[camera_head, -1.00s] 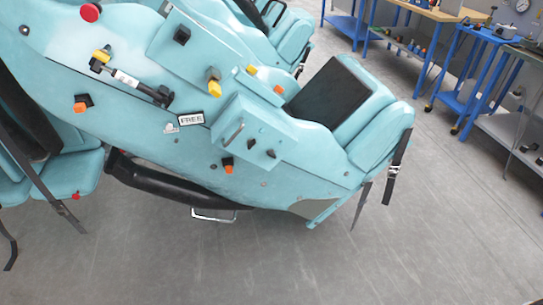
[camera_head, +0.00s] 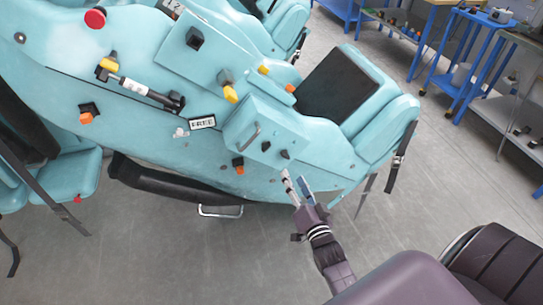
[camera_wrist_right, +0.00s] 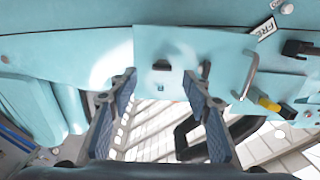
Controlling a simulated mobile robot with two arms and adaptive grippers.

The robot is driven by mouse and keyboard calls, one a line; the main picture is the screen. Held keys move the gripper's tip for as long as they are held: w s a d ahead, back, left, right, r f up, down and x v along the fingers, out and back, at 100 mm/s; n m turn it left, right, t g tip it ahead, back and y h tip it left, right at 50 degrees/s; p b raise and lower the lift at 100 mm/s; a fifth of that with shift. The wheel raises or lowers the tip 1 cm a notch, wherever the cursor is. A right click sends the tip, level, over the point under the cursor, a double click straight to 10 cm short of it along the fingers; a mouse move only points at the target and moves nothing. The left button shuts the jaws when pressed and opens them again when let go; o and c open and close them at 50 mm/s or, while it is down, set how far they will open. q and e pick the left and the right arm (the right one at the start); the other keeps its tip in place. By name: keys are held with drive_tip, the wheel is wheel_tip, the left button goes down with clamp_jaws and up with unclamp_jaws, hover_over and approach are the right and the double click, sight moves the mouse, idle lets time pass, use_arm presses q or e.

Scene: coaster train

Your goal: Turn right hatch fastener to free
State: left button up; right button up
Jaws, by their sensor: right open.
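The hatch (camera_head: 240,120) is a light-blue box panel with a metal handle (camera_head: 252,134) on the teal train car. Two small dark fasteners sit on it. The right hatch fastener (camera_head: 285,154) is near the hatch's lower right; the other fastener (camera_head: 265,146) is between it and the handle. My right gripper (camera_head: 296,178) is open and empty, just below the right fastener and apart from it. In the right wrist view, the right fastener (camera_wrist_right: 161,65) shows between and beyond the open fingers (camera_wrist_right: 160,85). The other fastener is partly behind the right-hand finger. My left gripper is out of view.
A "FREE" label (camera_head: 202,122) is left of the hatch. Yellow and orange knobs (camera_head: 230,93) stick out of the car's side nearby. A black bar (camera_head: 170,185) runs along the lower side. Blue workbenches (camera_head: 480,60) stand at the far right. The grey floor is clear below.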

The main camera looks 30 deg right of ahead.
sight(286, 158)
drive_tip(key=x, duration=0.5)
drive_tip(key=r+x, duration=0.1)
drive_tip(key=x, duration=0.1)
drive_tip(key=shift+w+d+p, duration=0.25)
drive_tip(key=shift+w+p, duration=0.05)
drive_tip(key=shift+w, duration=0.05)
drive_tip(key=shift+c, duration=0.3)
drive_tip(key=c, duration=1.1)
